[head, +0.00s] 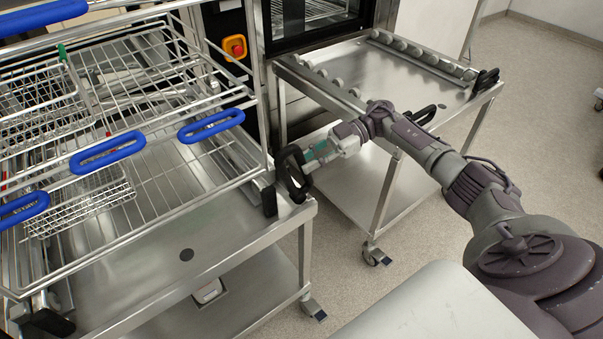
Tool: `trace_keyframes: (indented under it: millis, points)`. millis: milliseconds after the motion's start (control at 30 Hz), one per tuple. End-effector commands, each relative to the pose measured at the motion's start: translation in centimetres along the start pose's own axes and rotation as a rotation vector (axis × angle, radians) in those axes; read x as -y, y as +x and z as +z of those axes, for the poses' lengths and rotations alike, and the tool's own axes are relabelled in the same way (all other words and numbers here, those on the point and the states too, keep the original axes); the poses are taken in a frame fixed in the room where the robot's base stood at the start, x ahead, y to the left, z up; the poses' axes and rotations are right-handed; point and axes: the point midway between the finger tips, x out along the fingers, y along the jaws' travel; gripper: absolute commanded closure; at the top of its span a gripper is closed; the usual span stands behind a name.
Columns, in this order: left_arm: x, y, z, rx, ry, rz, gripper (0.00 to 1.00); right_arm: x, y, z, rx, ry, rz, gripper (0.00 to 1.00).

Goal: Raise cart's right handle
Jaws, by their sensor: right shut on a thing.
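The steel cart (225,255) stands at the left with a wire rack on it. Its right handle (296,190) is a black loop at the cart's front right corner. My right gripper (307,163) reaches in from the right and is shut on this handle near its upper part. The fingertips are partly hidden by the handle and the gripper body. Another black handle (45,324) shows at the cart's front left corner. My left gripper is not in view.
The wire rack (150,110) with blue grips fills the cart's top. A second steel cart (400,75) with black handles stands behind my right arm, against a washer (312,20). A red and yellow switch (235,46) is between them. Bare floor (545,110) lies at the right.

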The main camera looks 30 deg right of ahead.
Motion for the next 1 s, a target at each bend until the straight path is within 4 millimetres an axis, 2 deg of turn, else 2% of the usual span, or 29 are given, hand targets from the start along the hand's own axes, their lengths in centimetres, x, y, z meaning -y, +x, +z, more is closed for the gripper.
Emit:
trace_keyframes:
  millis: [33,300,833,867,1000]
  points:
    - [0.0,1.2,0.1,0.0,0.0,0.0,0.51,-0.2,-0.3,0.7,-0.025,0.004,0.007,1.0]
    - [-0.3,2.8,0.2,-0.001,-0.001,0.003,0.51,-0.3,-1.2,1.0,-0.119,0.022,0.006,1.0]
    - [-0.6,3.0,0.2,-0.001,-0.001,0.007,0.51,-0.3,-1.4,1.0,-0.143,0.029,0.004,1.0]
    - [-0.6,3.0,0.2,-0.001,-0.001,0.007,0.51,-0.3,-1.4,1.0,-0.143,0.029,0.004,0.75]
    - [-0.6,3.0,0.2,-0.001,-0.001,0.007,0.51,-0.3,-1.4,1.0,-0.142,0.029,0.002,0.52]
